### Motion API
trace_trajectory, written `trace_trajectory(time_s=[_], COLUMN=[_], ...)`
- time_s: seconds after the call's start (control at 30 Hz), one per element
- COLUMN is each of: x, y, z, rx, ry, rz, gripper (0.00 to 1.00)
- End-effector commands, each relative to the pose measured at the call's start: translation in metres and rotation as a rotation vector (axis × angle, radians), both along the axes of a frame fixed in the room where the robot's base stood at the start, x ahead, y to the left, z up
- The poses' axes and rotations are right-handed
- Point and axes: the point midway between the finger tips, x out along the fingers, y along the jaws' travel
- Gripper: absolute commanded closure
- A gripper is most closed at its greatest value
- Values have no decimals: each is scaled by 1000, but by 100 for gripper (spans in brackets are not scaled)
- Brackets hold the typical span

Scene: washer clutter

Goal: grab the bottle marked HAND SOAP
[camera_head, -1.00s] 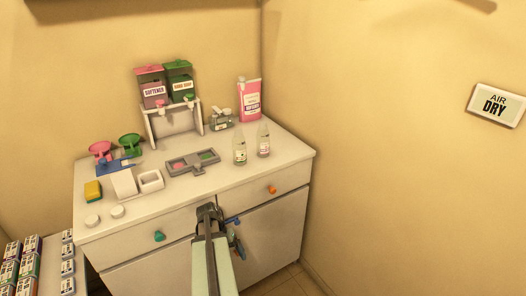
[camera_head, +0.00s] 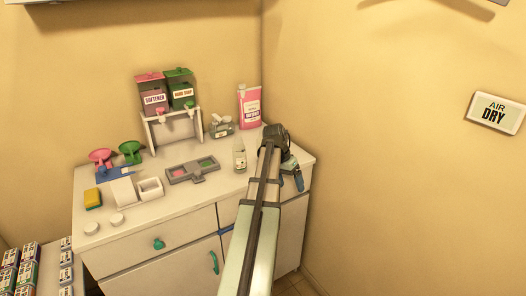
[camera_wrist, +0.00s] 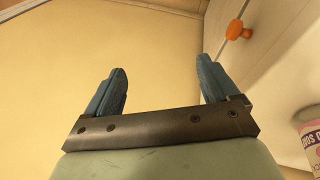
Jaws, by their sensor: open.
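A clear bottle (camera_head: 239,154) with a small label stands upright on the white counter; its label is too small to read. A second clear bottle is hidden behind my arm. A green dispenser (camera_head: 180,92) on the rear stand bears a label that seems to read HAND SOAP, beside a pink one (camera_head: 153,95) marked SOFTENER. My gripper (camera_head: 293,172) is at the counter's right end, right of the visible bottle. In the wrist view my gripper (camera_wrist: 161,76) has its blue fingers apart with nothing between them.
A grey tray (camera_head: 192,169), white boxes, a yellow sponge (camera_head: 92,198) and pink and green scoops are further left. An orange knob (camera_wrist: 238,30) shows in the wrist view. The right wall is close to the counter.

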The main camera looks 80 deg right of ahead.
Motion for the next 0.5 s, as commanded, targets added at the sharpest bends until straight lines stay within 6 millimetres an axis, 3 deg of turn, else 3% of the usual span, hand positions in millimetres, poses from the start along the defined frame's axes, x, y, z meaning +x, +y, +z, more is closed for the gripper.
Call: trace_trajectory(time_s=[0.03, 0.2, 0.5], x=[10, 49, 123], y=[-20, -62, -105], z=[22, 88, 194], rx=[-28, -108, -222], ry=[-14, -66, -153], rz=[6, 34, 90], gripper=[12, 12, 12])
